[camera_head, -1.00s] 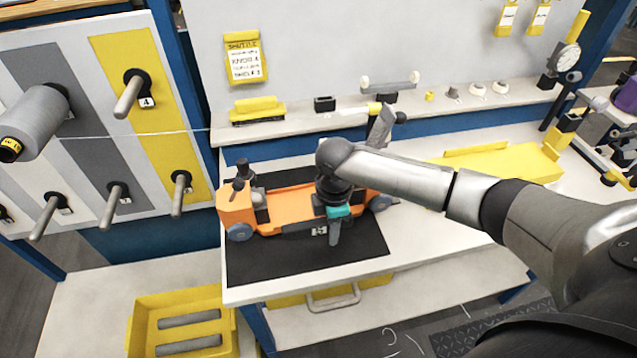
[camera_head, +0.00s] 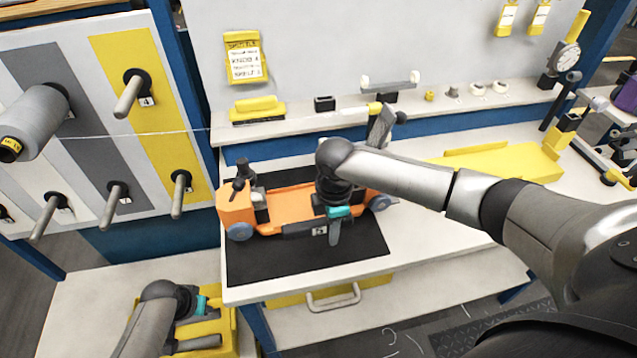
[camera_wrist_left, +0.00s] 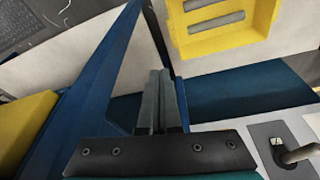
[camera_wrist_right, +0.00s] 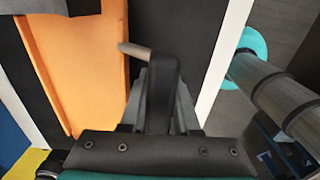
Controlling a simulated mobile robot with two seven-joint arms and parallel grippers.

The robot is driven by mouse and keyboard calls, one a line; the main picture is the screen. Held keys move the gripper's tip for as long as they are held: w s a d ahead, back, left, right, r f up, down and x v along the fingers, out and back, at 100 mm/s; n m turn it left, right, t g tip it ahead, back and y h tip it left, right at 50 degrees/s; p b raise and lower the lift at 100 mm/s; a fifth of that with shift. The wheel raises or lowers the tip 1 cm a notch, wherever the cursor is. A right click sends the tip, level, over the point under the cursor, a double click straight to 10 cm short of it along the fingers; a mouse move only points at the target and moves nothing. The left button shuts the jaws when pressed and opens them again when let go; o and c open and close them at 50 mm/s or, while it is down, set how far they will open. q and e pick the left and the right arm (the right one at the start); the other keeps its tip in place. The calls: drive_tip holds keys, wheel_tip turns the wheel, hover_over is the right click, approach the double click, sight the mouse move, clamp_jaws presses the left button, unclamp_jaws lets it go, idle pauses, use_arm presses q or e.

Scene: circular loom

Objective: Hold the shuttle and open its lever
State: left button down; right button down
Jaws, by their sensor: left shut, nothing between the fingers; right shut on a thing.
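The orange shuttle (camera_head: 290,208) lies on a black mat (camera_head: 262,268) on the white table. A dark upright piece with a round knob (camera_head: 243,172) stands at its left end; I cannot tell whether it is the lever. My right gripper (camera_head: 335,232) comes down over the shuttle's right half. It is shut on a dark part of the shuttle, also seen with a tan tip in the right wrist view (camera_wrist_right: 160,92). My right arm hides some of the shuttle. My left gripper (camera_wrist_left: 158,95) is shut and empty, low at the left over the yellow bin, away from the shuttle.
The yellow bin (camera_head: 140,315) with grey rods stands below the table's left side. A board with pegs (camera_head: 130,95) rises at the left. A shelf (camera_head: 300,122) with small parts runs behind the shuttle. The mat's front part is clear.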

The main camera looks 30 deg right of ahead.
sight(240, 180)
drive_tip(key=shift+s+f, duration=0.3)
use_arm(q)
drive_tip(key=w+d+r+m+h, duration=0.1)
drive_tip(key=w+d+r+m, duration=0.15)
drive_tip(key=w+r, duration=0.65)
drive_tip(key=w+d+r+m, duration=0.1)
drive_tip(key=w+d+r, duration=0.35)
drive_tip(key=r, duration=0.75)
drive_tip(key=shift+m+g+h, duration=0.4)
drive_tip(key=shift+m+g, duration=0.25)
drive_tip(key=shift+g, duration=0.05)
drive_tip(key=d+r, duration=0.2)
drive_tip(key=r, duration=0.1)
drive_tip(key=d+r, duration=0.2)
drive_tip(key=r, duration=0.1)
drive_tip(key=d+r, duration=0.2)
drive_tip(key=r, duration=0.1)
drive_tip(key=shift+s+r, duration=0.15)
drive_tip(key=shift+s, duration=0.2)
drive_tip(key=shift+m+g, duration=0.6)
drive_tip(key=shift+g, duration=0.3)
drive_tip(key=s+d+r, duration=0.1)
drive_tip(key=r, duration=0.1)
drive_tip(key=s+d+r, duration=0.3)
drive_tip(key=shift+d+r, duration=0.1)
drive_tip(key=shift+r, duration=0.25)
drive_tip(key=shift+s+d, duration=0.1)
drive_tip(key=shift+x, duration=4.4)
